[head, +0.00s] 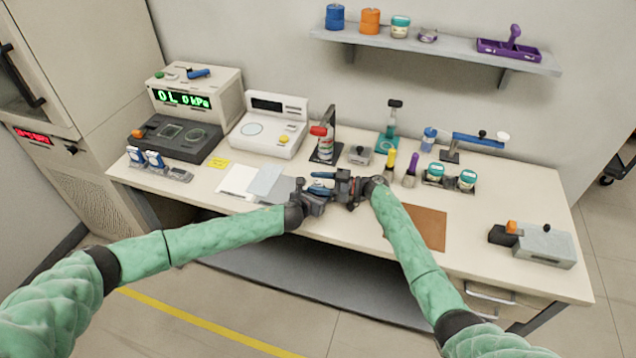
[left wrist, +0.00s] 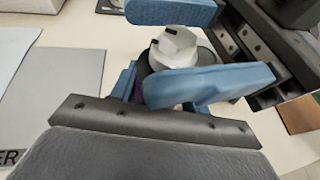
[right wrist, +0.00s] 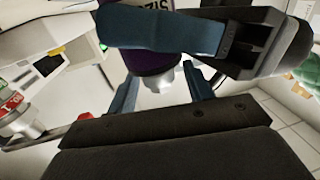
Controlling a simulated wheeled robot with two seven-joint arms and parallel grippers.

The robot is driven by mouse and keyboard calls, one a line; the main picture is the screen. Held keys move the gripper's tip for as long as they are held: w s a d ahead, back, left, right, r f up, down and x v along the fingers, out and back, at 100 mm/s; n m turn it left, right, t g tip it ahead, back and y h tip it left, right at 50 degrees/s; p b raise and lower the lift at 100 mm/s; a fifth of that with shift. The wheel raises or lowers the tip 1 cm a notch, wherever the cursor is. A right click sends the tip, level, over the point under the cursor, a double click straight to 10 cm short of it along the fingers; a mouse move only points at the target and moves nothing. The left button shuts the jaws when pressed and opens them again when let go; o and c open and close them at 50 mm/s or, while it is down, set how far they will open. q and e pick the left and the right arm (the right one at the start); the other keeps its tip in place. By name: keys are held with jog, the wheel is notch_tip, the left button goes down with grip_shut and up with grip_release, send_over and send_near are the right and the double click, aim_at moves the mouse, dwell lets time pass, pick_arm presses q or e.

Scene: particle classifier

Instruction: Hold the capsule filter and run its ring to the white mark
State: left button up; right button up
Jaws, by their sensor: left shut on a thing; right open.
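The capsule filter is mostly hidden by my grippers in the head view. In the left wrist view its white faceted end (left wrist: 176,47) shows between the blue fingers of my left gripper (head: 321,190), which is shut on the filter. In the right wrist view, the filter's purple band (right wrist: 150,60) sits under a pale label with dark letters, and a whitish nozzle points down below it. My right gripper (head: 330,179) is open, with its fingers close around the purple part; I cannot tell whether they touch. I cannot make out the white mark.
Pale sheets (head: 240,180) lie to the left, a brown mat (head: 427,227) to the right.

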jog(key=c, duration=0.9)
jog(key=shift+c, duration=0.3)
jog(key=shift+f+m+t, duration=0.1)
jog(key=shift+m+t, duration=0.2)
jog(key=shift+t, duration=0.1)
jog(key=shift+m+t, duration=0.5)
jog(key=shift+t, duration=0.3)
jog(key=shift+d+h, duration=0.1)
jog(key=shift+h, duration=0.2)
jog(key=o, duration=1)
jog(key=shift+c, duration=0.2)
